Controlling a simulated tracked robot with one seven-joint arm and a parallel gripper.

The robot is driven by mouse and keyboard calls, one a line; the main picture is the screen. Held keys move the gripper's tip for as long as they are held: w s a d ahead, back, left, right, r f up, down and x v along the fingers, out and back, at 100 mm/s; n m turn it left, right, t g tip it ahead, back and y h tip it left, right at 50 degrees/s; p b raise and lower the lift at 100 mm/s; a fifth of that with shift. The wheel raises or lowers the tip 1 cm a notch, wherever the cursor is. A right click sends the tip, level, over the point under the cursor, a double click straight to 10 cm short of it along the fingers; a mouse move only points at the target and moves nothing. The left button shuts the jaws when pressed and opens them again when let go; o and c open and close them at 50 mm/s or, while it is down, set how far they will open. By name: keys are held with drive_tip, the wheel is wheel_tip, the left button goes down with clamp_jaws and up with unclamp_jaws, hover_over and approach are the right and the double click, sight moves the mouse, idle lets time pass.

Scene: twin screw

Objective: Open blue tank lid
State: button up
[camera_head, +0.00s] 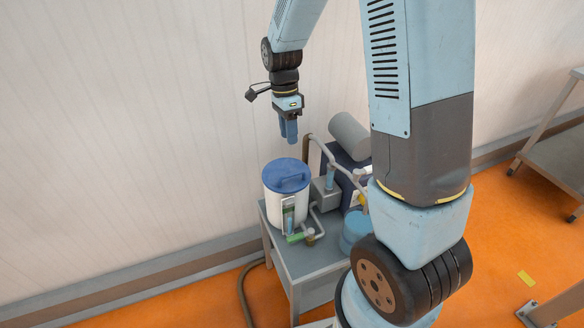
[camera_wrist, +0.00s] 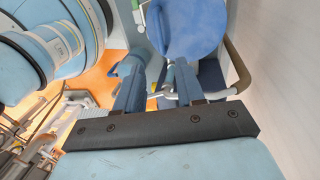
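The blue tank lid (camera_head: 279,173) sits flat on a white cylindrical tank (camera_head: 282,205), with a blue bar handle (camera_head: 291,180) raised on top. My gripper (camera_head: 289,139) points down above the tank, apart from the lid and empty. In the wrist view a large blue disc at the top looks like the lid (camera_wrist: 195,25), beyond the fingertips. My gripper (camera_wrist: 157,72) shows there with a gap between its two blue fingers, so it is open.
The tank stands on a grey table (camera_head: 292,262) by the wall. Beside it are a pipe (camera_head: 325,148), a grey cylinder (camera_head: 349,136) and a green valve (camera_head: 295,238). A sight gauge (camera_head: 288,214) is on the tank's front.

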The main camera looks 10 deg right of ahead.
hover_over(292, 181)
wheel_tip(292, 181, down, 12)
drive_tip(key=shift+s+r, duration=0.1)
drive_tip(key=shift+r, duration=0.05)
drive_tip(key=shift+c, duration=0.2)
clamp_jaws()
idle(1.3)
